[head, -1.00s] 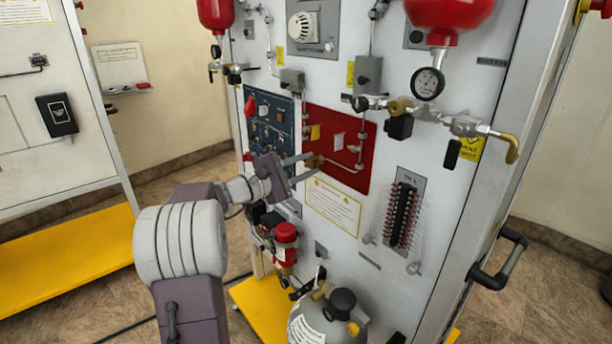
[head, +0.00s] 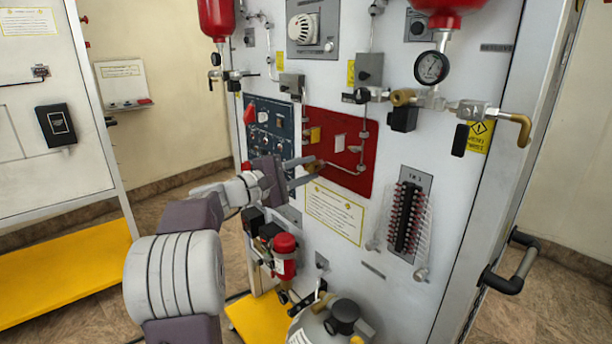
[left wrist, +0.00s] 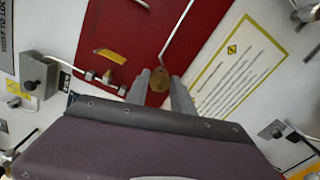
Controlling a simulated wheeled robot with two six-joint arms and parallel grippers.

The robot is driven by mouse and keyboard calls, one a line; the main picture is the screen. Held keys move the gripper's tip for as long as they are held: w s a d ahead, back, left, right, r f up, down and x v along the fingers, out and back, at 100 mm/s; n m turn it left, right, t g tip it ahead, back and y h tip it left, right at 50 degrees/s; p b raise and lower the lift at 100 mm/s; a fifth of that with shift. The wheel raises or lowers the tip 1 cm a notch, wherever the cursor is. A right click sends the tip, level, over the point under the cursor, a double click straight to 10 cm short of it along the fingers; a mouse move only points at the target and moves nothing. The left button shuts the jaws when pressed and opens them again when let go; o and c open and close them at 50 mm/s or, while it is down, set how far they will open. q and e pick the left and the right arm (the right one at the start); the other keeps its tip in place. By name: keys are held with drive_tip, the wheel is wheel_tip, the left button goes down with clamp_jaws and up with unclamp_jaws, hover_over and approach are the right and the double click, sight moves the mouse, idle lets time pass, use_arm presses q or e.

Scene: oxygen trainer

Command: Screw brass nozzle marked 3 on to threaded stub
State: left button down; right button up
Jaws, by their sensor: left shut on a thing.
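My left gripper (head: 312,169) is at the lower left part of the red panel (head: 324,127), its fingers pointing toward the panel. It is shut on a small brass piece, which I take for the brass nozzle. The nozzle shows as a round brass face between the fingertips in the left wrist view (left wrist: 158,82). A thin metal pipe (left wrist: 176,38) on the panel runs down to the nozzle. The threaded stub is not visible; the nozzle and fingers cover that spot. I cannot read a number on the nozzle. My right gripper is not in view.
A blue switch panel (head: 270,130) is left of the red panel. A yellow-edged notice (head: 334,212) is just below it. A red-capped unit (head: 285,255) and a grey tank (head: 335,325) are lower down. A pressure gauge (head: 431,67) hangs at upper right.

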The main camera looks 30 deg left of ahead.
use_arm(q)
drive_tip(key=shift+f+b, duration=0.2)
drive_tip(key=shift+b, duration=0.2)
drive_tip(key=shift+m+b, duration=0.5)
drive_tip(key=shift+b, duration=0.1)
drive_tip(key=shift+r, duration=0.15)
drive_tip(key=c, duration=1.1)
unclamp_jaws()
